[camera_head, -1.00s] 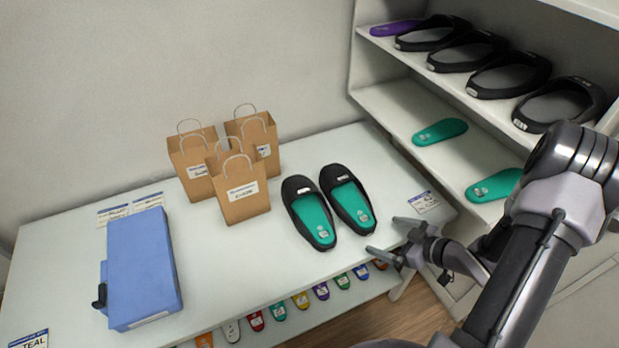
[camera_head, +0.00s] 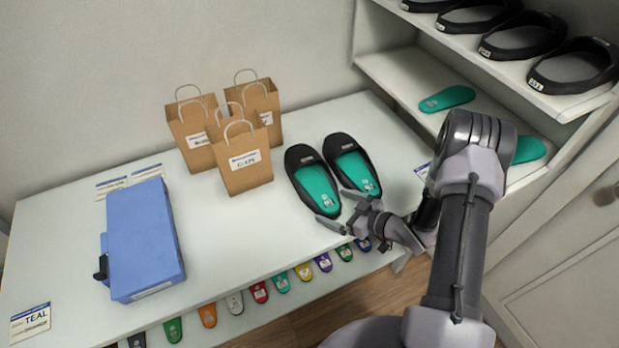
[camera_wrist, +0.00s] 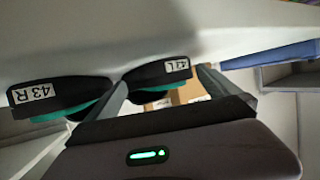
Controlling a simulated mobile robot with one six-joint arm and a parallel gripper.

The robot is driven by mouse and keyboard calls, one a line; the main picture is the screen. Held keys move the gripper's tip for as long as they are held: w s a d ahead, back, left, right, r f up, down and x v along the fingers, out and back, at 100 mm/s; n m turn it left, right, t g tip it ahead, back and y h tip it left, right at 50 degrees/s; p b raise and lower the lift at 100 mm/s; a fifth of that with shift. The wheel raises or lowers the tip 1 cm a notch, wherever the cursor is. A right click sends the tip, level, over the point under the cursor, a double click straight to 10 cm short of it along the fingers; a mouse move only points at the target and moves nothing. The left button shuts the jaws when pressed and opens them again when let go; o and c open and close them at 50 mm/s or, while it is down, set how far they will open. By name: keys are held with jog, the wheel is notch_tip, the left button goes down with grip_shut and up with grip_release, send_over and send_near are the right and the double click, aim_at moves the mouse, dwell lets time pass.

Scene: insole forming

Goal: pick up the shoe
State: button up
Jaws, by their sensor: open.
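Two black shoes with teal insoles stand side by side on the white table, a left one (camera_head: 313,181) and a right one (camera_head: 352,166). The wrist view shows their heels upside down: one shoe (camera_wrist: 62,95) has a label reading "43 R", the other (camera_wrist: 158,78) a label ending in "L". My gripper (camera_head: 340,209) is open at the heel ends of the shoes, near the table's front edge. In the wrist view the heel of the "L" shoe appears between my two fingers (camera_wrist: 162,82). I cannot tell whether they touch it.
Several brown paper bags (camera_head: 245,163) stand behind and left of the shoes. A blue box (camera_head: 143,240) lies on the left of the table (camera_head: 235,225). Shelves (camera_head: 385,75) at right hold black shoes and teal insoles. Coloured insoles (camera_head: 259,292) sit below the table top.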

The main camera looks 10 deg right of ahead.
jog(key=shift+w+a+f, duration=0.1)
jog(key=shift+w+a, duration=0.05)
jog(key=c, duration=2)
jog(key=shift+c, duration=0.2)
